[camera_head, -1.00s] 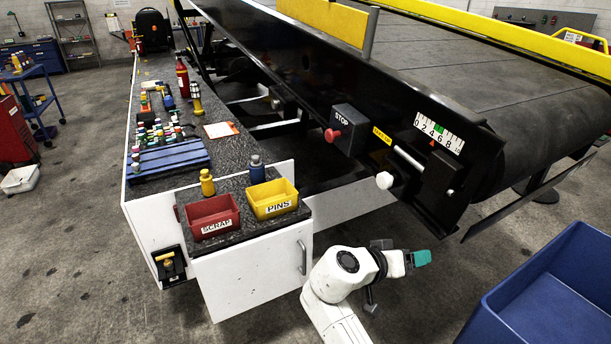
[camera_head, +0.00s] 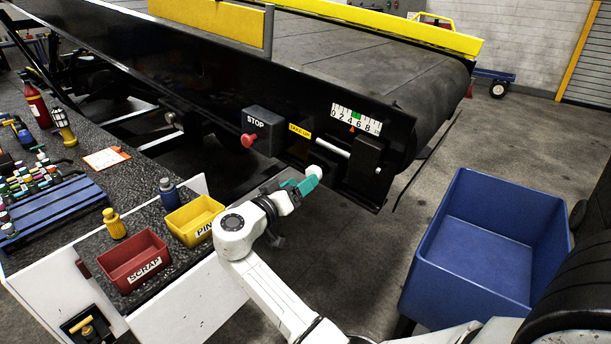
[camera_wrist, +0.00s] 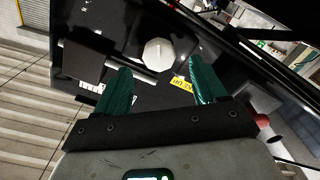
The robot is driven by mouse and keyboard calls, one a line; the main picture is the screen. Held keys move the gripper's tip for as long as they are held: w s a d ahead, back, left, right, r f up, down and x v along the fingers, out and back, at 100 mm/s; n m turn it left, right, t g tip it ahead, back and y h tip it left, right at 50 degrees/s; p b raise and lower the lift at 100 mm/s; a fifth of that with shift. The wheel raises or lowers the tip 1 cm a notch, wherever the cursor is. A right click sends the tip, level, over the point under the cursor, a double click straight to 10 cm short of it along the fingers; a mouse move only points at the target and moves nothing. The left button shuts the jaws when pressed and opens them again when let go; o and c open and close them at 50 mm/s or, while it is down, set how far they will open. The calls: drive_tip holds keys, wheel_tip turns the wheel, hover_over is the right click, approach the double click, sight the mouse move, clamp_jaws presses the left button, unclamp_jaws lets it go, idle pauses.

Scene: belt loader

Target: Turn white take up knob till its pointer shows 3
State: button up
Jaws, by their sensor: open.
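The white take up knob (camera_head: 314,171) sticks out from the black frame below the scale. In the wrist view the knob (camera_wrist: 158,55) shows whole, just past the tips and between their lines. My gripper (camera_head: 303,186) is open, its teal fingers close to the knob; in the wrist view the gripper (camera_wrist: 164,75) holds nothing. Contact with the knob is not visible. The white scale (camera_head: 356,119) carries numbers from 0 up and a green mark. Its red pointer (camera_head: 351,129) sits near 4; the exact reading is too small to tell.
A yellow pins bin (camera_head: 190,221) and a red scrap bin (camera_head: 131,263) stand on the bench. A blue crate (camera_head: 440,250) is at right.

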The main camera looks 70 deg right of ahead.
drive_tip(key=shift+p+x, duration=0.3)
drive_tip(key=shift+x, duration=1.55)
drive_tip(key=shift+c, duration=0.3)
drive_tip(key=c, duration=1)
drive_tip(key=shift+n, duration=0.3)
drive_tip(key=n+p, duration=0.2)
drive_tip(key=n, duration=0.9)
drive_tip(key=shift+p, duration=0.35)
